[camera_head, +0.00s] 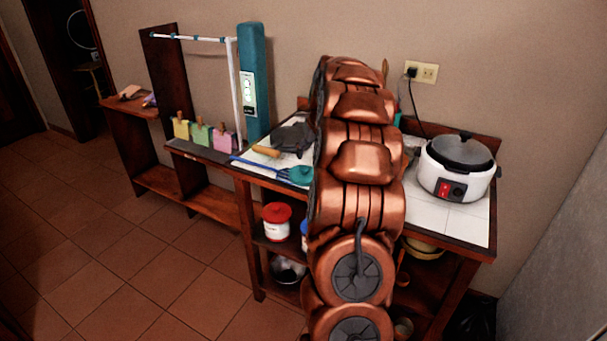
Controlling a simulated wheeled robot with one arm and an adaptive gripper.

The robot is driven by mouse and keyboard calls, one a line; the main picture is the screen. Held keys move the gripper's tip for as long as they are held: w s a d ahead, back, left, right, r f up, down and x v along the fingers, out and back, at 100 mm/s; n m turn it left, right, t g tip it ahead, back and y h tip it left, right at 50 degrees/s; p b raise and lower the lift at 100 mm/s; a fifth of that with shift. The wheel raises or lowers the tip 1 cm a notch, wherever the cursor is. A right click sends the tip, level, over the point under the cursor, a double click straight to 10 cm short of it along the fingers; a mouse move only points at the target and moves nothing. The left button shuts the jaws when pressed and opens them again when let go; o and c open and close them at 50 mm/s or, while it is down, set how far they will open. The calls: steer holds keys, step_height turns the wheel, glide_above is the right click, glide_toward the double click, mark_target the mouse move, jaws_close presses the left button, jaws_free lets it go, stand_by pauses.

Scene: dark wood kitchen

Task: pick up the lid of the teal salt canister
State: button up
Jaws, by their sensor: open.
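I cannot make out a salt canister or its lid for certain. A small teal patch (397,120) shows at the right edge of my copper arm, in front of the wall. Most of it is hidden by the arm, and I cannot tell what it is. A tall teal column (254,85) with a pale panel stands at the back, left of the arm. My arm rises through the middle of the view and covers much of the worktop. I cannot make out my gripper; its relation to any canister is hidden.
The worktop (452,220) holds a white cooker (457,167) at the right. Left of my arm lie a dark grey object (292,138) and a blue-handled teal utensil (297,175). A red-lidded white container (276,221) stands on the shelf below. Tiled floor (130,245) is clear at left.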

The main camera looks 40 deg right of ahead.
mark_target(305, 168)
steer(key=shift+a+p+x, duration=0.15)
steer(key=shift+p+x, duration=0.25)
steer(key=shift+x, duration=0.8)
steer(key=shift+a+p+x, duration=0.15)
steer(key=shift+p+x, duration=0.25)
steer(key=shift+x, duration=0.8)
steer(key=shift+a+p+x, duration=0.2)
steer(key=shift+p+x, duration=0.2)
steer(key=shift+x, duration=0.8)
steer(key=c, duration=1)
steer(key=shift+c, duration=0.2)
